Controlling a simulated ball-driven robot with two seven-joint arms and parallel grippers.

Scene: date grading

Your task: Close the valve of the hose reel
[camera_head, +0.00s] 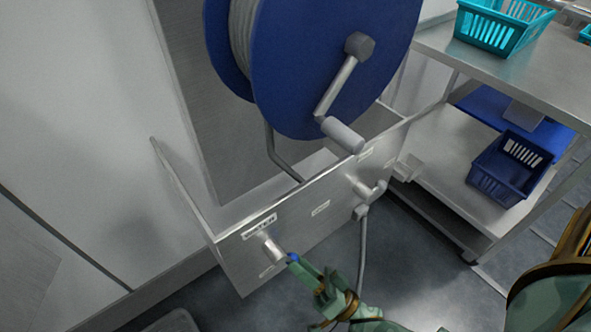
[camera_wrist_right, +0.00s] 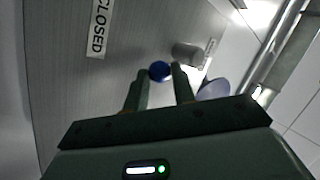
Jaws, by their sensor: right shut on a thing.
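The hose reel (camera_head: 285,75) has blue discs, wound grey hose and a crank with a grey grip. Below it is a steel panel (camera_head: 300,235). The valve (camera_head: 271,248), a short grey cylinder with a blue tip, sticks out of the panel's left part, under a label. My right gripper (camera_head: 296,264) reaches it from below right and is shut on the blue tip. In the right wrist view the blue tip (camera_wrist_right: 160,71) shows between the fingertips (camera_wrist_right: 160,76); a sign reading CLOSED (camera_wrist_right: 98,28) is at the upper left. My left gripper is out of view.
A second grey fitting (camera_head: 367,187) with a hanging hose is on the panel's right part. A steel shelf unit (camera_head: 435,165) stands at the right, with a teal basket (camera_head: 495,30) on top and a dark blue basket (camera_head: 510,170) below. The floor before the panel is open.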

